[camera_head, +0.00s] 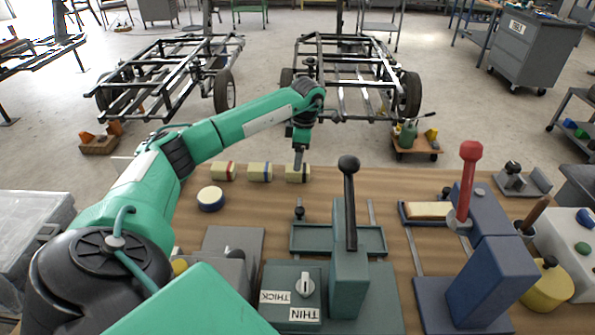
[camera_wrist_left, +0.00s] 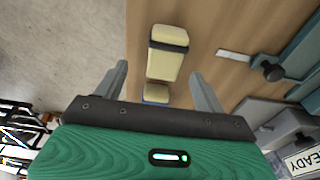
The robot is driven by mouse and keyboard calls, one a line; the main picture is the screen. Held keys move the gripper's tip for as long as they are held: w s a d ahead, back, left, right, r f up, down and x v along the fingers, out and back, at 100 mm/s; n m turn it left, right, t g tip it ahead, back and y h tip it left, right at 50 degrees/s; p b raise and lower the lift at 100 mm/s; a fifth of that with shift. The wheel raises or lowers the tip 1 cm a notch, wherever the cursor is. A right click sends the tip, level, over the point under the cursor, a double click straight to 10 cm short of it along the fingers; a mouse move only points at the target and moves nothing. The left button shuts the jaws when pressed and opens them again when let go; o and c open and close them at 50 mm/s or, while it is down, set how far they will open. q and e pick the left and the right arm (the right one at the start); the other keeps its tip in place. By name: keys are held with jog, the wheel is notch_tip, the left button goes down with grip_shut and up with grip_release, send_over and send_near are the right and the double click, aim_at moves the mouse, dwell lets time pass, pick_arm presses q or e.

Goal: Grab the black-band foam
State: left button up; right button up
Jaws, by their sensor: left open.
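The black-band foam (camera_head: 304,174) is a cream block with a dark band, lying on the wooden table at the right end of a row of three foams. It also shows in the left wrist view (camera_wrist_left: 166,65), below and partly between the spread fingers. My left gripper (camera_head: 299,163) is over this foam, its fingers pointing down and covering part of it. In the left wrist view my left gripper (camera_wrist_left: 158,75) is open with nothing held. I cannot tell the exact height gap. My right gripper is not in view.
A blue-band foam (camera_head: 259,172) lies close left, and a red-band foam (camera_head: 222,172) beyond it. A round blue-sided pad (camera_head: 210,198) is nearer. A green press with a black lever (camera_head: 349,200) and a blue press with a red handle (camera_head: 468,180) stand to the right.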

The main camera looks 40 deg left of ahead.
aim_at(297, 173)
pick_arm(q)
jog(key=shift+s+d+f+p, duration=0.1)
jog(key=shift+s+f+p, duration=0.15)
jog(key=shift+f, duration=1.1)
jog(key=shift+s+f+p, duration=0.1)
jog(key=shift+f+p, duration=0.15)
jog(key=shift+f, duration=1.1)
jog(key=c, duration=1.1)
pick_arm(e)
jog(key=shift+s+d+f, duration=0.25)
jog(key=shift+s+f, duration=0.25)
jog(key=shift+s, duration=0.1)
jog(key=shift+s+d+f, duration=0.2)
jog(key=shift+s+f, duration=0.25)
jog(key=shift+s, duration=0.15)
pick_arm(q)
jog(key=shift+o, duration=0.2)
jog(key=shift+r, duration=0.1)
